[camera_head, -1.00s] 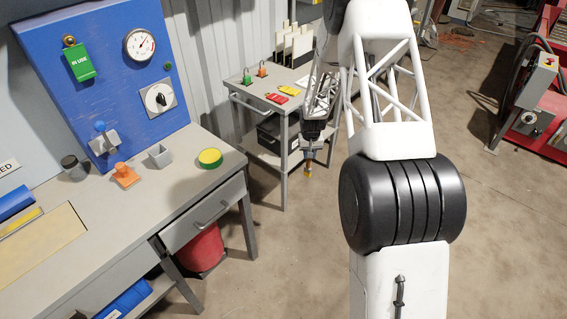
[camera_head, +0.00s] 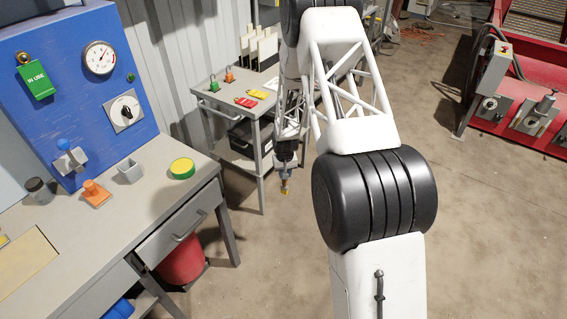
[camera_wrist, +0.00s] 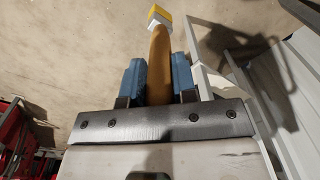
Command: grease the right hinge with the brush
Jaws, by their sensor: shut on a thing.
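My gripper (camera_wrist: 158,68) is shut on the brush (camera_wrist: 160,45) between its two blue finger pads. The brush has a brown handle, a pale collar and a yellow tip pointing away from the gripper. In the head view my gripper (camera_head: 285,172) hangs beside the small side table, with the brush (camera_head: 284,188) pointing down over the floor. The red machine at the far right carries two grey fittings, a left one (camera_head: 489,108) and a right one (camera_head: 535,115). They look like hinges, but I cannot be certain. My gripper is far from both.
A grey workbench (camera_head: 150,222) at left holds a green-and-yellow round tin (camera_head: 182,168) and an orange block (camera_head: 95,194). The side table (camera_head: 225,98) holds padlocks and tags. A grey control box (camera_head: 490,75) stands beside the red machine (camera_head: 530,68). Open floor lies between.

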